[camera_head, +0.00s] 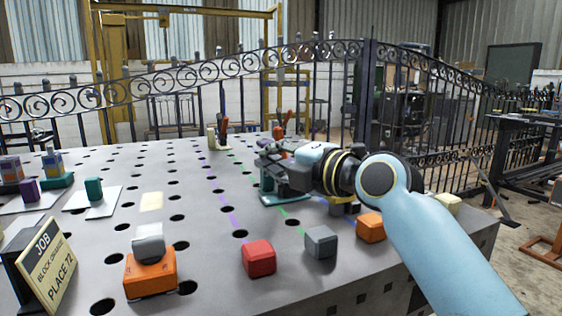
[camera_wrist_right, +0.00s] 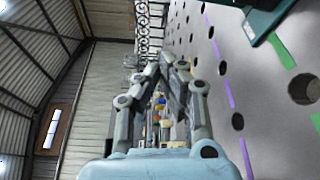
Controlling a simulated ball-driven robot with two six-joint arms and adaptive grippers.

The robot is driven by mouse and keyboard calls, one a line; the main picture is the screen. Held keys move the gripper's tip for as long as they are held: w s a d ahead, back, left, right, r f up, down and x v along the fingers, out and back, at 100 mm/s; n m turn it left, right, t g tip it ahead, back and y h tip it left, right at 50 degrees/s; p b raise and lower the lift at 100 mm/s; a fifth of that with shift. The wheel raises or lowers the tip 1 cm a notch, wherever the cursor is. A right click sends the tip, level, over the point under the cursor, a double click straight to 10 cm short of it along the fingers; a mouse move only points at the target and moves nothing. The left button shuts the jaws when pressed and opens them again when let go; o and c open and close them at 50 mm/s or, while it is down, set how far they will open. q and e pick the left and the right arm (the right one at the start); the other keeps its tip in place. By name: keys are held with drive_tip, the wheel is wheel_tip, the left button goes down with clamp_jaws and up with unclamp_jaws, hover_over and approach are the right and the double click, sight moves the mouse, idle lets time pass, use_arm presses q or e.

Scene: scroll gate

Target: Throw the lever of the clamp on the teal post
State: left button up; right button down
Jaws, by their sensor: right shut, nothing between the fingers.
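My right gripper (camera_head: 268,150) is over the table, its fingers pointing left and away. In the right wrist view its fingers (camera_wrist_right: 172,62) meet at the tips with nothing between them. A teal base (camera_head: 284,198) lies below and beside the gripper; most of what stands on it is hidden by my gripper. A teal part (camera_wrist_right: 265,25) also shows at the top right of the wrist view. A red-orange lever (camera_head: 279,132) shows just behind the gripper; I cannot tell which post it belongs to. My left gripper is not in view.
A cream post (camera_head: 212,138) with a red lever (camera_head: 224,124) stands farther back. Red (camera_head: 258,257), grey (camera_head: 321,241) and orange (camera_head: 370,227) blocks lie in front. A job sign (camera_head: 48,265) and an orange block (camera_head: 150,273) are at left.

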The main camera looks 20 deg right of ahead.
sight(284, 138)
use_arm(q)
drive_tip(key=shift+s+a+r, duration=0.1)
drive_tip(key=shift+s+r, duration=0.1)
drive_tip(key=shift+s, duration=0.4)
use_arm(e)
drive_tip(key=w, duration=0.2)
drive_tip(key=w+d, duration=0.1)
drive_tip(key=w, duration=0.2)
drive_tip(key=shift+w+d+r, duration=0.1)
drive_tip(key=shift+w+d, duration=0.25)
drive_tip(key=shift+d, duration=0.05)
use_arm(q)
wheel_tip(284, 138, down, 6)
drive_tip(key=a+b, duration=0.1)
drive_tip(key=b, duration=0.5)
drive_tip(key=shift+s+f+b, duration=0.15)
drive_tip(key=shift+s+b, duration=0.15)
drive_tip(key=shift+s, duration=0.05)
use_arm(e)
drive_tip(key=d+m, duration=0.2)
drive_tip(key=d+r+m+t, duration=0.1)
drive_tip(key=d, duration=0.1)
drive_tip(key=shift+w+d+r+m, duration=0.1)
drive_tip(key=shift+d+m, duration=0.1)
drive_tip(key=shift+m, duration=0.2)
